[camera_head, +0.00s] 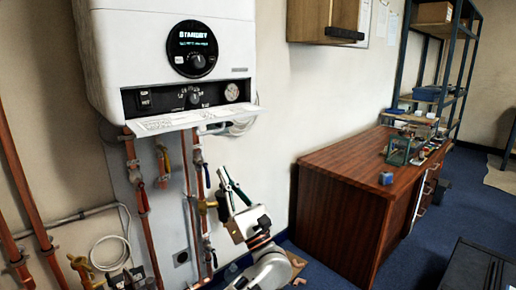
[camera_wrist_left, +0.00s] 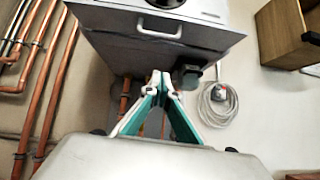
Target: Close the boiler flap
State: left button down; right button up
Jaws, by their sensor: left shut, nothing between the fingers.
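The white boiler (camera_head: 172,50) hangs on the wall at the upper left of the head view. Its flap (camera_head: 160,123) is folded down and juts out below the black control panel (camera_head: 187,96), so the panel is exposed. My left gripper (camera_head: 222,170) is below and to the right of the flap, apart from it, with its fingers pointing up. In the left wrist view my left gripper (camera_wrist_left: 160,76) is shut and empty, with the boiler (camera_wrist_left: 155,45) above and beyond its fingertips. A pale handle (camera_wrist_left: 160,28) shows there; I cannot tell whether it belongs to the flap. My right gripper is not in view.
Copper pipes (camera_head: 137,180) with valves run down the wall below the boiler, close to my left gripper. A wooden desk (camera_head: 335,200) stands to the right, with a wall cabinet (camera_head: 325,20) above and a shelf rack (camera_head: 440,60) behind. Blue floor (camera_head: 315,262) lies between.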

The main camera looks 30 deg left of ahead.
pick_arm(q)
jog(key=w+a+r+n+p, duration=0.1)
jog(key=a+r, duration=0.3)
jog(key=r, duration=0.4)
jog(key=shift+w+r+g+p, duration=0.3)
jog(key=shift+w+p, duration=0.1)
jog(key=shift+p, duration=0.05)
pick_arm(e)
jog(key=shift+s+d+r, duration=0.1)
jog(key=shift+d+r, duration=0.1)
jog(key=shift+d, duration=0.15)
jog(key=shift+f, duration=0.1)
